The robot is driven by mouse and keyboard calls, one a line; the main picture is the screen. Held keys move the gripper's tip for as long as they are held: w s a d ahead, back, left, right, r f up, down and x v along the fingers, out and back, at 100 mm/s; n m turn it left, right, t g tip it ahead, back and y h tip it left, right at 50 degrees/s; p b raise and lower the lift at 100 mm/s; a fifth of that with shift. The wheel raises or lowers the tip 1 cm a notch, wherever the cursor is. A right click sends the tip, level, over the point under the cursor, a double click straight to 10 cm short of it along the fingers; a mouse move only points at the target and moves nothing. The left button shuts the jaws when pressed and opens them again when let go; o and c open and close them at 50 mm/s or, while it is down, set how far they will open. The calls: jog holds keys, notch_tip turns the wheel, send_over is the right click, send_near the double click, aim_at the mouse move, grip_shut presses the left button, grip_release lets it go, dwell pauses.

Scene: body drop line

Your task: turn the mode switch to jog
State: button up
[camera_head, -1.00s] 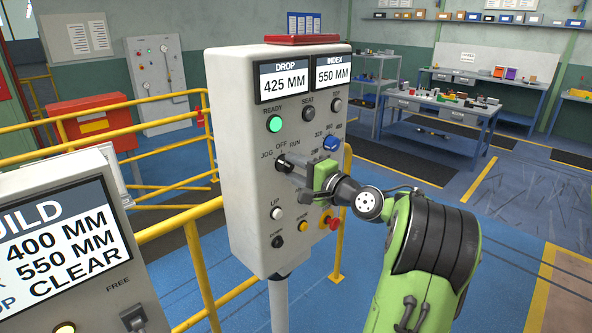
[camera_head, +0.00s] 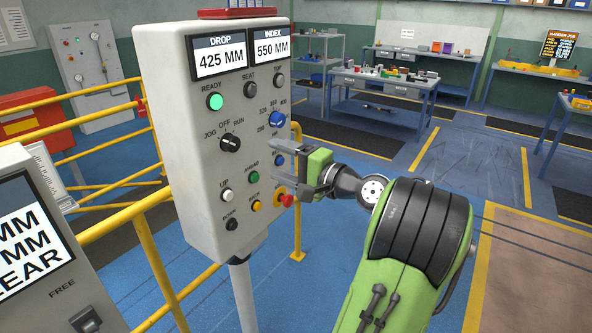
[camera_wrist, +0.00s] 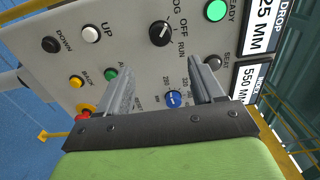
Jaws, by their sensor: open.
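The mode switch (camera_head: 230,143) is a black round knob on the grey panel, with JOG, OFF and RUN around its upper side. It also shows in the wrist view (camera_wrist: 160,33), with a white mark towards the lettering; I cannot tell surely which word it points at. My gripper (camera_head: 277,167) is to the right of the switch and apart from it, in front of the panel's right side. In the wrist view its two grey fingers (camera_wrist: 157,75) are spread with nothing between them, and the switch lies beyond the fingertips.
The grey control box (camera_head: 165,130) also carries a green READY lamp (camera_head: 215,102), a blue selector (camera_head: 277,119), several push buttons and a red button (camera_head: 288,200) close to my gripper. Yellow railings (camera_head: 150,250) run behind and left. A second panel (camera_head: 40,240) stands at the left front.

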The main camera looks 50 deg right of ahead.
jog(key=s, duration=0.4)
jog(key=shift+s, duration=0.15)
dwell(0.4)
jog(key=w+a+f+n+g+y, duration=0.1)
jog(key=w+a+f+n+g, duration=0.2)
jog(key=a, duration=0.5)
jog(key=w+a+f+n+g, duration=0.2)
jog(key=a+f+n+g, duration=0.15)
jog(key=a, duration=0.35)
jog(key=w+a+f+n+g+y, duration=0.1)
jog(key=w+a+f+n+g, duration=0.25)
jog(key=a, duration=0.45)
jog(key=s+a+f+n+g+h, duration=0.1)
jog(key=s+a+n, duration=0.3)
jog(key=s, duration=0.5)
jog(key=s+a+f+n+g+h, duration=0.1)
jog(key=s+a+n, duration=0.2)
jog(key=s, duration=0.6)
jog(key=shift+a+f+n, duration=0.2)
jog(key=shift+a+n, duration=0.15)
jog(key=shift+n, duration=0.05)
